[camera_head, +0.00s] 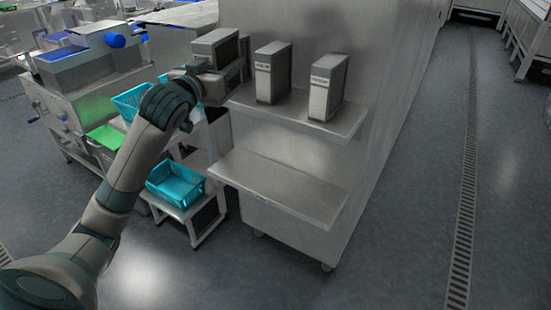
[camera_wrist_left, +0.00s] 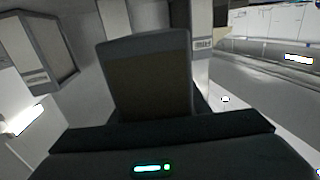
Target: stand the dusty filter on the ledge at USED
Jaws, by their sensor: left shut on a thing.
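My left gripper (camera_head: 206,82) is at the left end of the upper ledge (camera_head: 300,117). It is shut on the dusty filter (camera_wrist_left: 146,82), a dark-framed block with a brownish face, which stands roughly upright ahead of the jaws in the left wrist view. The jaws hide its lower edge. In the head view the filter is hard to tell apart from the gripper. Two grey boxes with label strips, one left (camera_head: 272,72) and one right (camera_head: 327,86), stand on the ledge. Their lettering is too small to read surely. My right gripper is out of view.
A dark-faced box (camera_head: 215,48) sits just above my gripper. A lower shelf (camera_head: 280,188) is bare. Turquoise crates, one low (camera_head: 175,184), stand left of the cabinet. The floor (camera_head: 410,220) to the right is clear.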

